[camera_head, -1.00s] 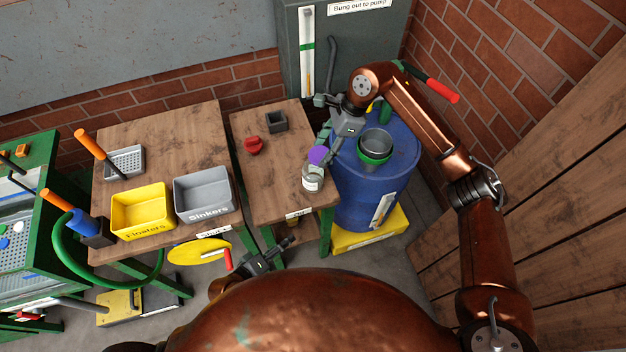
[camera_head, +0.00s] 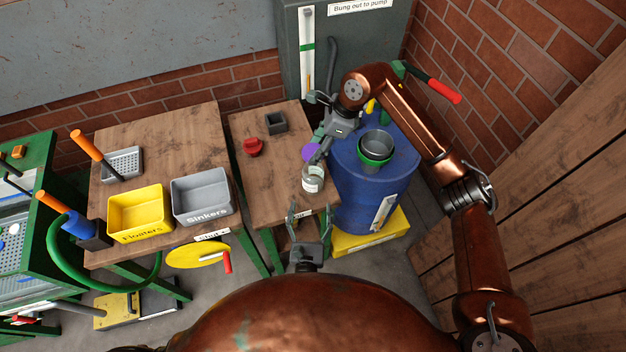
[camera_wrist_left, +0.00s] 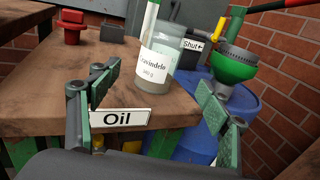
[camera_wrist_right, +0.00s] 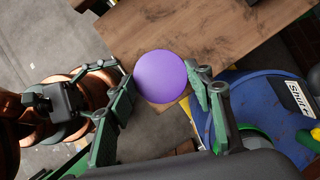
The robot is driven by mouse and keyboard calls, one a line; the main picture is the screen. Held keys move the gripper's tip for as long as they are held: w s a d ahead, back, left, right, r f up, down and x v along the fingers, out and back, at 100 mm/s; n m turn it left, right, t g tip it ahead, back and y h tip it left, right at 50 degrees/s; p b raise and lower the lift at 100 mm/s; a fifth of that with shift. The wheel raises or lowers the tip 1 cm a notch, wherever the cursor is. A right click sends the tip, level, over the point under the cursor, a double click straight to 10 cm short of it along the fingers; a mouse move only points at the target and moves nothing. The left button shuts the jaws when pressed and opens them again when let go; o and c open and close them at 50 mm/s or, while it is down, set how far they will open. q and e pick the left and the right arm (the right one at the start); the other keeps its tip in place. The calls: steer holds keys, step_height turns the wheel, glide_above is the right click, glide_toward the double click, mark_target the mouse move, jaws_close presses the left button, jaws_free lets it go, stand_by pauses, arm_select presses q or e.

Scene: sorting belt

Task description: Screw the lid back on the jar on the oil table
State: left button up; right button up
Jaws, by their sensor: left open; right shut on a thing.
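The glass jar (camera_head: 312,180) with a white label stands upright and lidless at the front right corner of the oil table (camera_head: 262,190); it also shows in the left wrist view (camera_wrist_left: 157,62). My right gripper (camera_head: 317,154) is shut on the purple lid (camera_head: 308,152), above and behind the jar in the head view. The lid also shows between the fingers in the right wrist view (camera_wrist_right: 160,77), where the jar is hidden. My left gripper (camera_head: 301,211) is open and empty at the table's front edge, facing the jar but apart from it.
A red object (camera_head: 253,147) and a dark square cup (camera_head: 276,122) stand at the back of the oil table. A blue drum (camera_head: 350,190) with a green-rimmed funnel (camera_head: 374,158) stands close on the right. The table's middle is bare.

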arm_select(q)
steer(key=w, duration=1.2)
steer(key=shift+d, duration=0.35)
steer(key=c, duration=1.8)
arm_select(e)
glide_above(313, 178)
steer(key=w, duration=0.3)
steer(key=shift+s+d+f, duration=0.1)
steer(key=shift+d+f, duration=0.15)
steer(key=shift+f, duration=1)
steer(key=shift+d+f, duration=0.2)
steer(key=shift+f, duration=1.05)
steer(key=shift+f, duration=0.9)
steer(key=shift+f, duration=0.55)
